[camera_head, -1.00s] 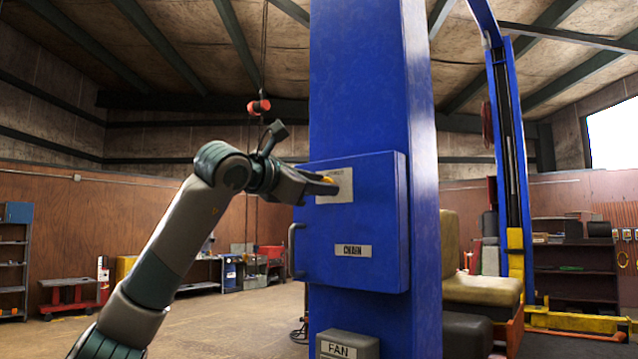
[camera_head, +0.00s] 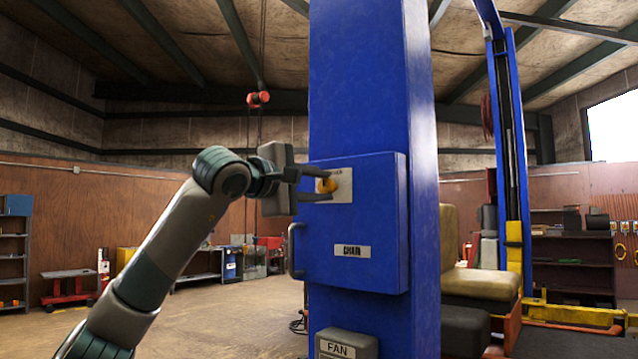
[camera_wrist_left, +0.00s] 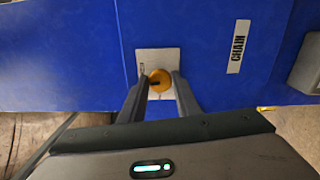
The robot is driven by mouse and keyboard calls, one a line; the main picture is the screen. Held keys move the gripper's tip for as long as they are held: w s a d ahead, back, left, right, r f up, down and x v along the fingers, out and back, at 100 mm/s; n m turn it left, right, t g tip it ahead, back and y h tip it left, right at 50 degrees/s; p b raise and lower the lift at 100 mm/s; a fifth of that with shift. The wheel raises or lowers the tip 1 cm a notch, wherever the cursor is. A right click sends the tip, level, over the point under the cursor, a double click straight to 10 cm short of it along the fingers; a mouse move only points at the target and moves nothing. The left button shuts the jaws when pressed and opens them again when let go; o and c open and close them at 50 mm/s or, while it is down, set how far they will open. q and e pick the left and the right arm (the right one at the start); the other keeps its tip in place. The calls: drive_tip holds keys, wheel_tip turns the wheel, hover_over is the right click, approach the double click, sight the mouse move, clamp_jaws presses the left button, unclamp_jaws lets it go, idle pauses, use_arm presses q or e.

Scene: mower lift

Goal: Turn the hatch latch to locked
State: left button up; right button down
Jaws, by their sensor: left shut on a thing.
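The hatch latch is an orange-yellow round knob (camera_head: 326,186) on a pale plate (camera_head: 344,184) near the upper left of the blue hatch (camera_head: 375,215). My left gripper (camera_head: 321,184) has its fingers above and below the knob in the head view and is shut on it. In the left wrist view the knob (camera_wrist_left: 160,78) sits between the two fingertips (camera_wrist_left: 160,83), with a dark mark on its face. The plate's lettering is too small and partly covered to read. My right gripper is in neither view.
The hatch is on a blue lift column (camera_head: 370,80) and has a grey handle (camera_head: 293,250) at its left edge and a CHAIN label (camera_head: 352,251). A grey FAN box (camera_head: 346,344) is below. A seat (camera_head: 470,275) stands behind the column at right.

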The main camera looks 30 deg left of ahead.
use_arm(q)
drive_tip(key=shift+m, duration=0.6)
drive_tip(key=shift+f, duration=0.1)
drive_tip(key=o, duration=1)
drive_tip(key=shift+d, duration=0.1)
drive_tip(key=shift+s, duration=0.15)
drive_tip(key=shift+s, duration=0.55)
drive_tip(key=s+b, duration=0.2)
drive_tip(key=s, duration=0.3)
drive_tip(key=s+a+b, duration=0.1)
drive_tip(key=s+b, duration=0.1)
drive_tip(key=s, duration=0.3)
drive_tip(key=s+b, duration=0.2)
drive_tip(key=s, duration=0.4)
drive_tip(key=shift+a, duration=0.2)
